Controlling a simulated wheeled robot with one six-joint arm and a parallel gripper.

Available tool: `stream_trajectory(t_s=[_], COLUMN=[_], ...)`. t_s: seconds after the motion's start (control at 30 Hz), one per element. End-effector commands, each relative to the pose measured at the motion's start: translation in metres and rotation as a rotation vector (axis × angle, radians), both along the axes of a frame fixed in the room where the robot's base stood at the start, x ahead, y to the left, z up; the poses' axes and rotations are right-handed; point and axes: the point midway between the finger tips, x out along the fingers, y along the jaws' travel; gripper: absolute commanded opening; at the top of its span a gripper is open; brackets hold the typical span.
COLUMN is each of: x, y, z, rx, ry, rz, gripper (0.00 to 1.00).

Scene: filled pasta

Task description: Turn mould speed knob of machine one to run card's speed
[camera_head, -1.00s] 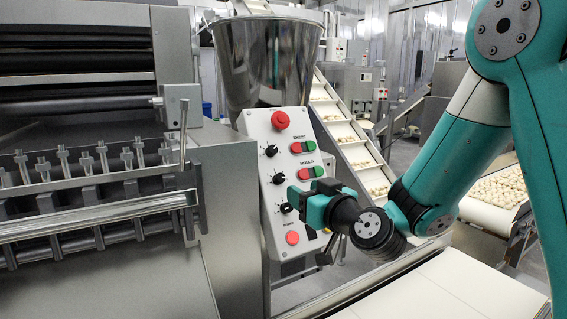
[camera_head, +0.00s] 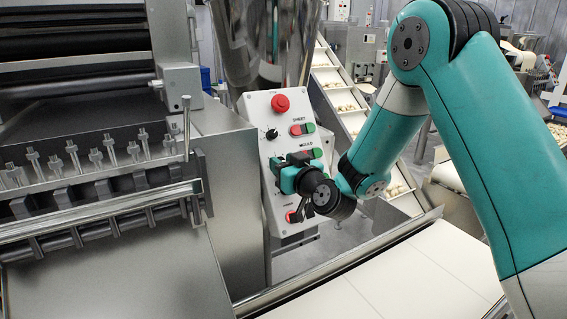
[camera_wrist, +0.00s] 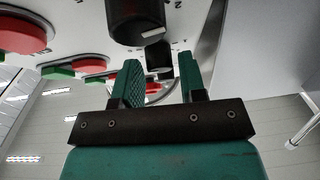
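The sloped control panel of the machine (camera_head: 255,112) shows in the head view with a red stop button (camera_head: 280,103) on top. A black knob (camera_head: 271,134) sits left of the red and green SHEET buttons (camera_head: 302,129). The MOULD buttons (camera_head: 312,154) are below. My gripper (camera_head: 280,174) is at the panel's lower left and hides much of the lower knobs. In the wrist view the gripper (camera_wrist: 160,65) is open, with a small black knob-like part (camera_wrist: 158,55) between its fingertips; contact cannot be told. A larger black knob (camera_wrist: 135,18) is just beyond. I cannot make out a run card.
The steel roller machine (camera_head: 95,150) stands left of the panel, with a steel hopper (camera_head: 265,45) behind. A pale belt (camera_head: 400,270) runs below my arm. A sloped conveyor (camera_head: 340,95) rises behind the panel. Red and green buttons (camera_wrist: 20,35) lie left in the wrist view.

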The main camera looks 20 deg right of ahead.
Motion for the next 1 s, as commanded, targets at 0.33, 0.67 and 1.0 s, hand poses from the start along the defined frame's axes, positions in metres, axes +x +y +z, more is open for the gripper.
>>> stream_trajectory(t_s=[0.33, 0.67, 1.0], x=[0.0, 0.0, 0.0], y=[0.0, -0.001, -0.003], z=[-0.001, -0.008, -0.009], rx=[-0.004, -0.075, -0.246], ry=[-0.001, -0.021, -0.057], rz=[0.002, 0.047, 0.155], gripper=[0.03, 0.03, 0.03])
